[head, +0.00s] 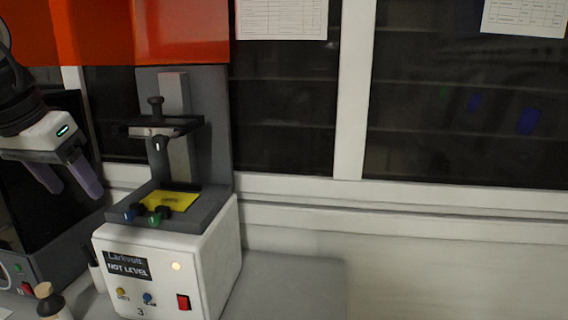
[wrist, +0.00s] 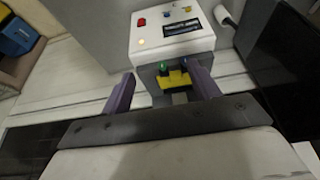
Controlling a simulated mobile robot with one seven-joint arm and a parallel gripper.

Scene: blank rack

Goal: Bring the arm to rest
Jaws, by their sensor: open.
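My gripper (head: 72,178) hangs at the left of the head view, pointing down, with its two purple fingers apart and nothing between them. In the wrist view my gripper (wrist: 163,90) is also open and empty. My gripper is left of the white and grey machine (head: 165,260) and apart from it in the head view. The machine has a display (head: 128,266) reading "NOT LEVEL" and a lit lamp (head: 176,267). It also shows in the wrist view (wrist: 150,35), upside down beyond my fingers.
A yellow plate (head: 181,199) lies on the machine's platform, with a blue knob (head: 131,212) and a green knob (head: 155,219) in front. A small bottle (head: 48,300) stands at the lower left. The grey bench (head: 295,285) right of the machine is clear. An orange panel (head: 180,30) hangs above.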

